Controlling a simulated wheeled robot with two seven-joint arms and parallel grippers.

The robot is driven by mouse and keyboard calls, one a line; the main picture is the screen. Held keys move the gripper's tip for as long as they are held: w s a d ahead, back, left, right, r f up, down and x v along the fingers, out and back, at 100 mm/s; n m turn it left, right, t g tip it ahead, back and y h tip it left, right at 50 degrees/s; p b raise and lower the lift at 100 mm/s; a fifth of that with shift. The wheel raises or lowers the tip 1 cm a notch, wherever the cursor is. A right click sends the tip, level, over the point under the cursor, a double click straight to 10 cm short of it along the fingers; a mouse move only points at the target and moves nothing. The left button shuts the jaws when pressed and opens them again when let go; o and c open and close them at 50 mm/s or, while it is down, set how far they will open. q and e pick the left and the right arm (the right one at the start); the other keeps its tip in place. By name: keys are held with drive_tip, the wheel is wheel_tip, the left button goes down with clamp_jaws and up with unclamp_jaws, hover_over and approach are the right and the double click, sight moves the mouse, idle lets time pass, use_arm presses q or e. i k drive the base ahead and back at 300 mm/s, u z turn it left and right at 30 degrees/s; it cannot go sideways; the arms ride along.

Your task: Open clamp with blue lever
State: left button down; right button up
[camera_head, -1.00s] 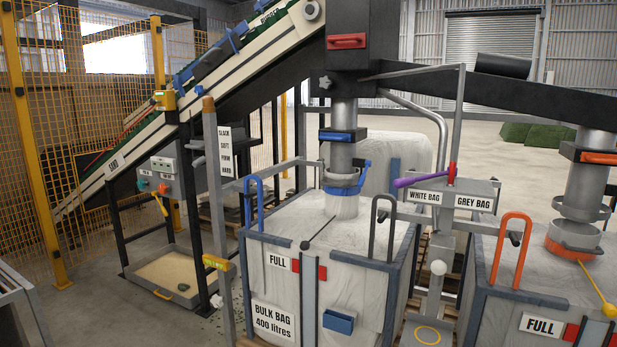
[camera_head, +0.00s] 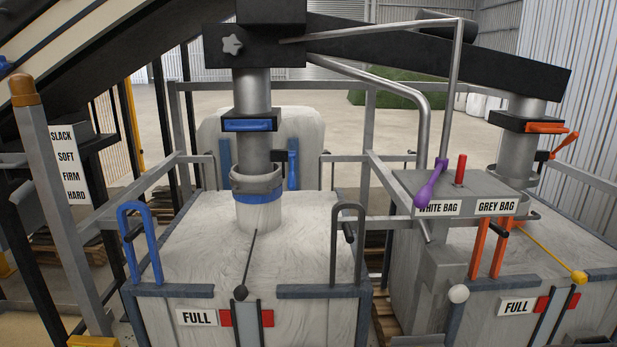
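The clamp (camera_head: 258,184) is a grey ring with a blue band beneath it, around the lower end of the left grey spout (camera_head: 255,135). It sits at the neck of the white bulk bag (camera_head: 190,235). I cannot tell whether the ring is locked or loose. Neither of my grippers is in view.
A blue-handled slide (camera_head: 248,125) is higher on the spout. A blue hoop handle (camera_head: 140,235) and a grey one (camera_head: 347,240) rise at the bag frame's front. A post with a purple lever (camera_head: 431,185) stands right. An orange lever (camera_head: 564,146) is by the right spout.

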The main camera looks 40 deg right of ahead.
sight(291, 186)
drive_tip(key=z, duration=0.9)
drive_tip(key=i, duration=0.95)
drive_tip(key=z, duration=0.85)
